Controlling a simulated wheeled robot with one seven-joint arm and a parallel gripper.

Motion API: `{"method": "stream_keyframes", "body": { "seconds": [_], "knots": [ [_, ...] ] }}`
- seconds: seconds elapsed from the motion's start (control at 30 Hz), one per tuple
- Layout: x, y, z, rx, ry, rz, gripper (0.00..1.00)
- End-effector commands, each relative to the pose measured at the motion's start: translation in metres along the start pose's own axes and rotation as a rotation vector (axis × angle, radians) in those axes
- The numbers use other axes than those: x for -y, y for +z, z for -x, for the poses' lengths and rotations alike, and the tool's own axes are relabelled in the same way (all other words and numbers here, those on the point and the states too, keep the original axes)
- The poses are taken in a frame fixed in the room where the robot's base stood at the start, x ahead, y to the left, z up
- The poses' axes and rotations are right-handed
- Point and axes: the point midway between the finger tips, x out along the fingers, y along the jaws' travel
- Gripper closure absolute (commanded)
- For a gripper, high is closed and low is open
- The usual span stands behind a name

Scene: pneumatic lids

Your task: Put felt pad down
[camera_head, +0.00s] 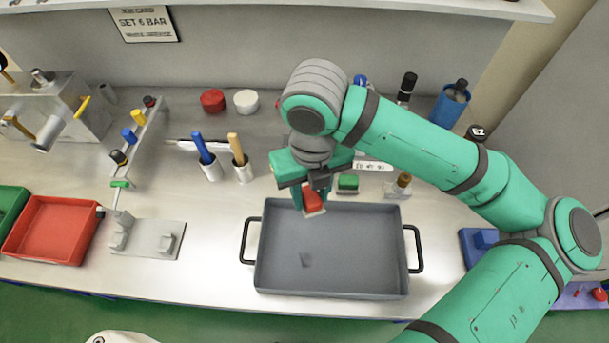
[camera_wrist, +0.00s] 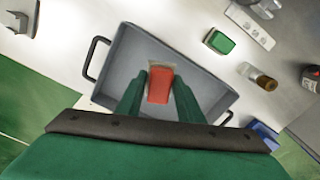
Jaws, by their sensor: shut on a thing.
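My gripper (camera_head: 311,188) is shut on a red block with a pale underside (camera_head: 313,202), which looks like the felt pad. It holds the pad above the back part of a grey tray (camera_head: 330,284) with two black side handles. In the wrist view the red pad (camera_wrist: 159,85) sits between the green fingers (camera_wrist: 158,92), with the tray (camera_wrist: 122,48) below it. A similar green block with a pale base (camera_head: 348,183) stands on the counter just behind the tray. The wrist view also shows this green block (camera_wrist: 219,41).
Two cups with a blue-handled (camera_head: 205,150) and a wooden-handled tool (camera_head: 237,151) stand behind the tray to the left. A small brass-topped piece (camera_head: 402,184) is at the back right. A red bin (camera_head: 53,232) is far left. The tray floor is mostly bare, with a small dark patch.

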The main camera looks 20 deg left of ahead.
Motion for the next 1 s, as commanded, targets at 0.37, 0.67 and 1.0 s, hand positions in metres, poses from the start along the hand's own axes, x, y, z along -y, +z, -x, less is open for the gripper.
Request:
{"method": "stream_keyframes", "body": {
  "seconds": [0.37,0.67,1.0],
  "knots": [
    [0.014,0.072,-0.045,-0.003,0.000,-0.002,0.95],
    [0.018,0.098,-0.075,0.000,0.000,-0.001,0.95],
    [0.020,0.106,-0.106,-0.002,-0.001,0.001,0.95]
  ]
}}
